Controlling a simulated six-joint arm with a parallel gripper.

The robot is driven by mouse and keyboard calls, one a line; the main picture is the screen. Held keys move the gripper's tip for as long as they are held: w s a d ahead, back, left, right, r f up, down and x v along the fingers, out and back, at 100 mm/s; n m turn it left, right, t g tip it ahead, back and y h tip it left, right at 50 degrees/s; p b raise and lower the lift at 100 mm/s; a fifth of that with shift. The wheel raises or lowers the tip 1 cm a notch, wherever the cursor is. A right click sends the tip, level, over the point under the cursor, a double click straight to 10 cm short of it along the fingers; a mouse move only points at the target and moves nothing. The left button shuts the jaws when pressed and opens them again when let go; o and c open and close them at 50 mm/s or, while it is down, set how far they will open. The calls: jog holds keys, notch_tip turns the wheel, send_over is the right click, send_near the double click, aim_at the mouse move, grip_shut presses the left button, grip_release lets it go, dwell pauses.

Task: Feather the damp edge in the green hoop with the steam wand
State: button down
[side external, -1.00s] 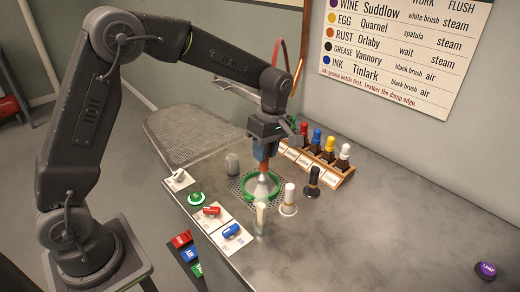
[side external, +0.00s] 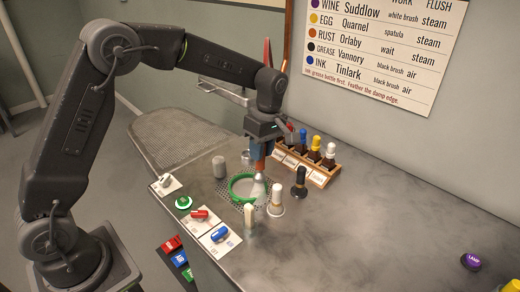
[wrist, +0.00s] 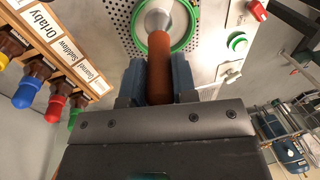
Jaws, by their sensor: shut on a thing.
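My gripper (side external: 259,150) is shut on the steam wand, whose brown handle (wrist: 160,66) points away from the jaws in the wrist view. The wand's pale, flared head (side external: 259,188) is over the right side of the green hoop (side external: 232,190) in the side view. In the wrist view the head (wrist: 155,17) lies over the left part of the hoop (wrist: 197,36). I cannot tell whether it touches the cloth. The hoop rests on a perforated plate and holds pale fabric; the damp edge is not discernible.
A white-topped bottle (side external: 277,198), a black one (side external: 300,182) and a cream one (side external: 249,218) stand close right and in front. A grey cylinder (side external: 219,167) is at left. A wooden rack (side external: 318,174) of colour-capped bottles stands behind. The right of the table is mostly clear.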

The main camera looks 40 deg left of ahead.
jog(key=shift+r, duration=0.1)
jog(key=shift+r, duration=3.45)
